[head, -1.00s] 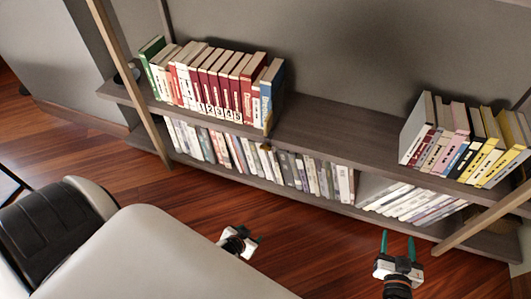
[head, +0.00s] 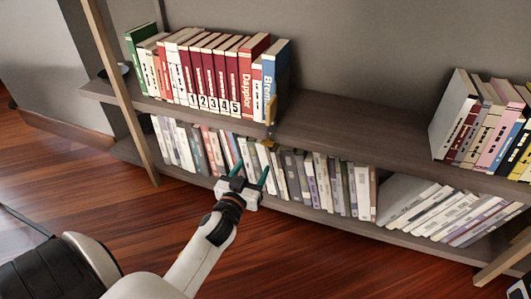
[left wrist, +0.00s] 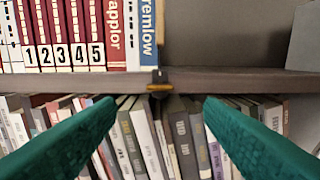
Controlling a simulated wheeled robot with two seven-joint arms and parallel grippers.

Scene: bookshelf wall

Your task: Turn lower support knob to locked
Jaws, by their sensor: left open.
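The lower support knob (left wrist: 159,88) is a small brass-yellow piece on a dark mount at the front edge of the upper shelf board. In the head view the knob (head: 269,143) shows just under that edge. My left gripper (head: 252,171) is open and empty in front of the lower row of books, below and short of the knob. In the left wrist view its two green fingers (left wrist: 159,106) stand wide apart, with the knob centred between and slightly above their tips. They do not touch it. Whether the knob is locked is too small to tell.
The upper board (head: 340,140) carries red and blue volumes (head: 215,75) at left and a leaning group (head: 485,125) at right, with bare board between. Lower books (head: 325,185) stand close behind the knob. A brass upright piece (head: 270,110) rises above it. Wooden floor (head: 300,255) is clear.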

